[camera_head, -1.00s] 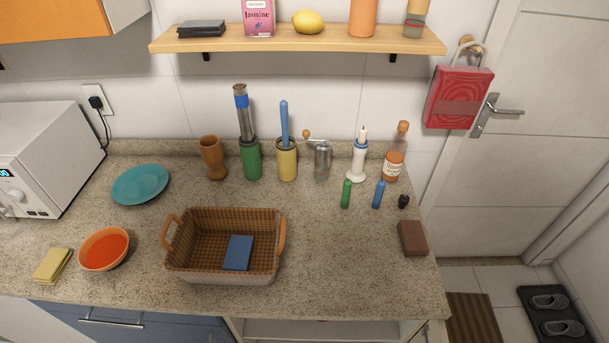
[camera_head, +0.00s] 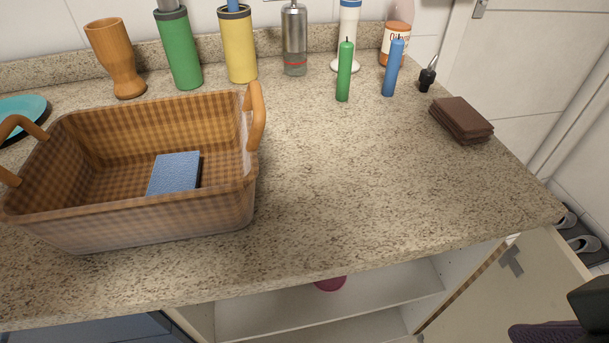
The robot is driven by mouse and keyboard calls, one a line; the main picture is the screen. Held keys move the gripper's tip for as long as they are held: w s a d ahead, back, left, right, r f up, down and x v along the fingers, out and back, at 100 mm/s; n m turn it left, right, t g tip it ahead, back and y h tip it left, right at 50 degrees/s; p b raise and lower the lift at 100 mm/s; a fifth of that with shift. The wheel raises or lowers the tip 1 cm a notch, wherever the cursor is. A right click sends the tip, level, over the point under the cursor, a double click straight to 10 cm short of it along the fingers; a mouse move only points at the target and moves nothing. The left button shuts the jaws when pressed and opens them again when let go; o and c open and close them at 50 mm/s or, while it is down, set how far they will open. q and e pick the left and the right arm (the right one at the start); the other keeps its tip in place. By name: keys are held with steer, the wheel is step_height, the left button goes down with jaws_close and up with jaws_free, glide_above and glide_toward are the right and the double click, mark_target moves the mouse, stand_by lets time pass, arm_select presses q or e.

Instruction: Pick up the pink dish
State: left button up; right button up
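A small part of the pink dish (camera_head: 330,284) shows just below the counter's front edge, on the white shelf of the open cabinet under the counter. Its upper part is hidden by the countertop. Dark shapes at the bottom right corner look like part of my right arm or gripper (camera_head: 590,308); its fingers cannot be made out, and it is well to the right of the dish. My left gripper is not in view.
A checked basket (camera_head: 215,208) holding a blue sponge (camera_head: 174,172) stands on the left of the counter (camera_head: 370,190). Candles, bottles and a brown folded cloth (camera_head: 461,120) stand behind and right. The open cabinet door (camera_head: 500,300) juts out at right. The middle counter is clear.

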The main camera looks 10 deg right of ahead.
step_height(320, 180, down, 19)
steer(key=w+m+b, duration=0.2)
steer(key=b, duration=1.3)
steer(key=m+t+y+b, duration=0.1)
steer(key=m+y+b, duration=0.3)
steer(key=m+b, duration=1.05)
glide_toward(332, 290)
steer(key=f+m, duration=0.1)
steer(key=f+b, duration=0.1)
steer(key=w+f+m, duration=0.1)
steer(key=shift+a+m+t, duration=0.3)
steer(key=shift+a+m, duration=0.05)
steer(key=shift+a, duration=0.05)
steer(key=b+x, duration=0.4)
steer(key=b, duration=0.1)
steer(key=shift+a+f, duration=0.1)
steer(key=shift+f, duration=0.25)
steer(key=shift+w+a+f, duration=0.2)
steer(key=shift+w+f, duration=0.05)
steer(key=shift+r, duration=0.1)
